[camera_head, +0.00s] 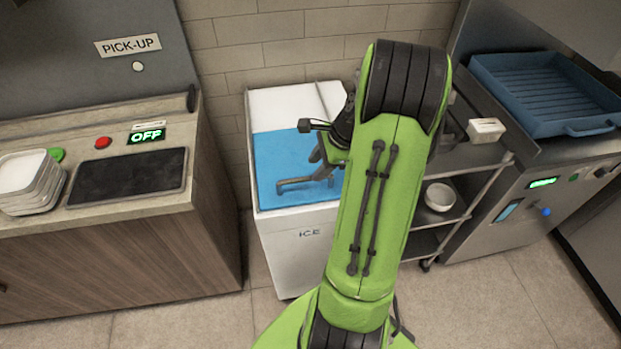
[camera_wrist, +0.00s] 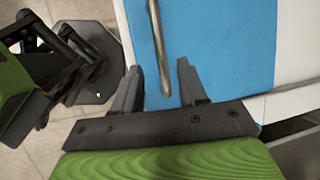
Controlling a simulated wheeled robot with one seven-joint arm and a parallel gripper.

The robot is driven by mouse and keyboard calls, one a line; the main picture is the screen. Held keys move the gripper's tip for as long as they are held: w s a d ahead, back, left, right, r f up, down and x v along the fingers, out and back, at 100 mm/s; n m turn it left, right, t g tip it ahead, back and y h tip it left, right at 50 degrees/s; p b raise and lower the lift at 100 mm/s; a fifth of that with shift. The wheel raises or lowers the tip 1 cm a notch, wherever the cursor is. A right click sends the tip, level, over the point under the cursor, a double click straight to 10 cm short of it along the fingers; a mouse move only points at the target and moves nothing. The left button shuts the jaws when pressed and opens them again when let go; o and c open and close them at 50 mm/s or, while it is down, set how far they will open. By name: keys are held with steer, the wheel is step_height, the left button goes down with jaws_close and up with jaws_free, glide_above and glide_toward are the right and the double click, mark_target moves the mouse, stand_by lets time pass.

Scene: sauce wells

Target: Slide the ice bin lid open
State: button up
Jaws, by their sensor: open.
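The white ice bin (camera_head: 300,248), marked ICE, stands against the tiled wall in the head view. Its blue lid (camera_head: 275,150) covers the front part of the top. A grey bar handle (camera_head: 298,184) is near the lid's front edge. In the wrist view, the handle (camera_wrist: 156,40) runs over the blue lid (camera_wrist: 225,45) and its near end shows between the two fingers. My gripper (camera_wrist: 159,72) is open, one finger on either side of the handle. I cannot tell whether the fingers touch it. My arm hides part of the bin's right side in the head view.
A wooden counter (camera_head: 100,245) with a dark panel and stacked white trays (camera_head: 32,180) stands on the left. A metal shelf with a white bowl (camera_head: 440,197) is right of the bin. A blue basket (camera_head: 545,95) sits on the right-hand machine. Floor is clear in front.

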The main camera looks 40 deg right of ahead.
mark_target(307, 178)
steer(key=b+x, duration=0.1)
steer(key=x, duration=0.4)
jaws_close()
